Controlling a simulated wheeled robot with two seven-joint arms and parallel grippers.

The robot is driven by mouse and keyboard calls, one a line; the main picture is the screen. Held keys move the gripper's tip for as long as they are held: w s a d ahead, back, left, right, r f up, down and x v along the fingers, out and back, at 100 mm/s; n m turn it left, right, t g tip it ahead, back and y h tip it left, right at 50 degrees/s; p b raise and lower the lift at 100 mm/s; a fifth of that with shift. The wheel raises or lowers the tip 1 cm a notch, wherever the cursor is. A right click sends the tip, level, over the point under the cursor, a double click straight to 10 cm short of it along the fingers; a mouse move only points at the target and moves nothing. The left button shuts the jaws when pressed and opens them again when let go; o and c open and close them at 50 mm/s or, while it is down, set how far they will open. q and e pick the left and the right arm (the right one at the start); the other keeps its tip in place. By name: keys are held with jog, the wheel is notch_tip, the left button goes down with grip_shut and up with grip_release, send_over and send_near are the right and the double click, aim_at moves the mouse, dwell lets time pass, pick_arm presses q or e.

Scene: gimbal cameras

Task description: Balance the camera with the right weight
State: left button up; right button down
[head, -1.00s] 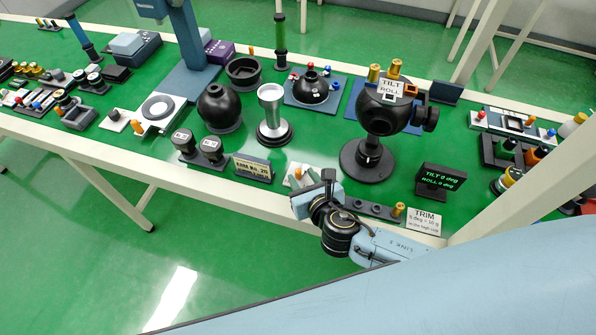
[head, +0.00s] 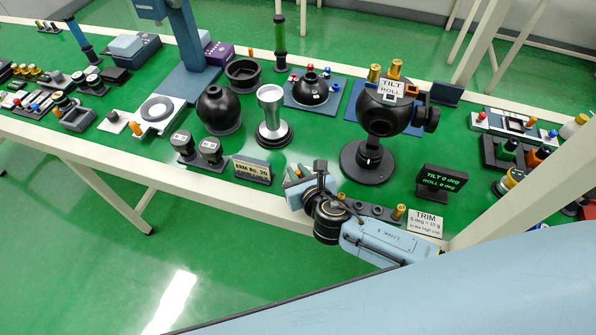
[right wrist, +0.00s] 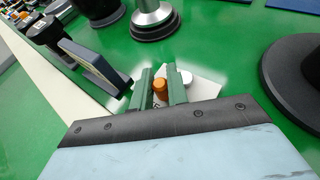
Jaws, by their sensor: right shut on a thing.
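The black ball-shaped camera (head: 388,112) sits on a round stand, with a TILT/ROLL label and gold weights (head: 395,66) on top. A dark display (head: 441,181) beside it shows green TILT and ROLL lines, too small to read surely. A dark trim rack (head: 375,211) holds a gold weight (head: 399,211) at its right end, behind the TRIM card (head: 425,221). My right gripper (head: 305,172) is low at the table's front edge, left of the rack. In the right wrist view its green fingers (right wrist: 160,90) are shut on an orange knob (right wrist: 160,87) over a white plate (right wrist: 200,88). My left gripper is out of view.
A small sign (head: 252,170) and two dark capped cylinders (head: 208,148) stand left of the gripper. A silver pedestal (head: 271,112) and black ball (head: 218,108) stand behind. A pale post (head: 500,195) crosses at right. Green table between pedestal and camera is clear.

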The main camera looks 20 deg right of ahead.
jog(key=shift+w+a+m+h+p, duration=0.15)
jog(key=shift+a+m+h+p, duration=0.15)
jog(key=shift+m+h, duration=0.6)
jog(key=shift+w+d+m+h, duration=0.1)
jog(key=shift+w+m+h, duration=0.05)
jog(key=shift+m+h, duration=0.45)
jog(key=c, duration=1.4)
grip_release()
jog(key=p+v, duration=0.2)
jog(key=v, duration=1.1)
jog(key=shift+p, duration=0.35)
